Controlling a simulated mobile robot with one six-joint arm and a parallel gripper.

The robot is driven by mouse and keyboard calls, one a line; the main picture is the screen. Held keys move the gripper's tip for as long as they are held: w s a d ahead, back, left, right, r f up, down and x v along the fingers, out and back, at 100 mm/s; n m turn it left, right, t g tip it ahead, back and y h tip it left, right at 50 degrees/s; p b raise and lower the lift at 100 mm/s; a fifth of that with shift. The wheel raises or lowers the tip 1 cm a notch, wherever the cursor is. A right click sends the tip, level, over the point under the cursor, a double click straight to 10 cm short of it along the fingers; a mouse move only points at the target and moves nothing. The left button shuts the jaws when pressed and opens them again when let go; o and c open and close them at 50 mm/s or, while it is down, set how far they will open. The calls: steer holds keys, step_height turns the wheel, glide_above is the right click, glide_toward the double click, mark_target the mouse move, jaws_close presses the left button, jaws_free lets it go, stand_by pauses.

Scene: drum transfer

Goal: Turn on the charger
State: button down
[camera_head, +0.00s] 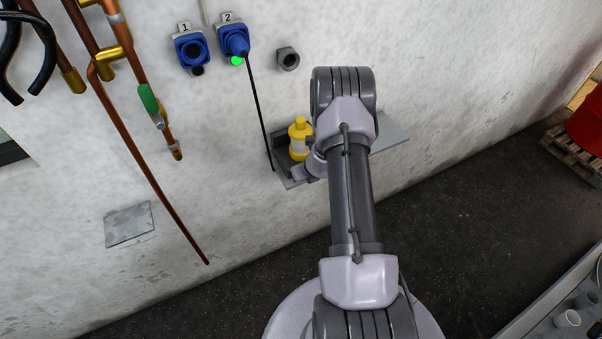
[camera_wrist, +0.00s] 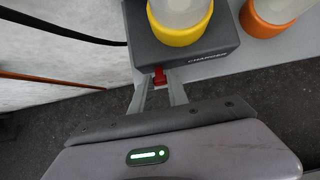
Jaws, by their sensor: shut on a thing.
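The charger (camera_wrist: 200,52) is a dark grey box on a shelf, with a red switch (camera_wrist: 159,75) on its near face. A clear container with a yellow ring (camera_wrist: 185,33) stands on it in the wrist view. My gripper (camera_wrist: 159,83) has its two fingertips at the red switch, one on each side, closed on it. In the head view the charger (camera_head: 283,159) and a yellow-capped container (camera_head: 300,127) show left of my arm, which hides part of the shelf. I cannot tell the switch position.
A blue plug sits in socket 2 (camera_head: 234,40), with a green light (camera_head: 236,61) below and a black cable (camera_head: 258,115) running down to the charger. Socket 1 (camera_head: 190,48) has no plug. An orange-ringed container (camera_wrist: 266,20) stands right of the charger. Copper pipes (camera_head: 150,165) line the wall.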

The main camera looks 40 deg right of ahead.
steer(key=c, duration=1.3)
jaws_free()
steer(key=p+v, duration=0.1)
steer(key=v, duration=1.6)
steer(key=shift+r, duration=0.2)
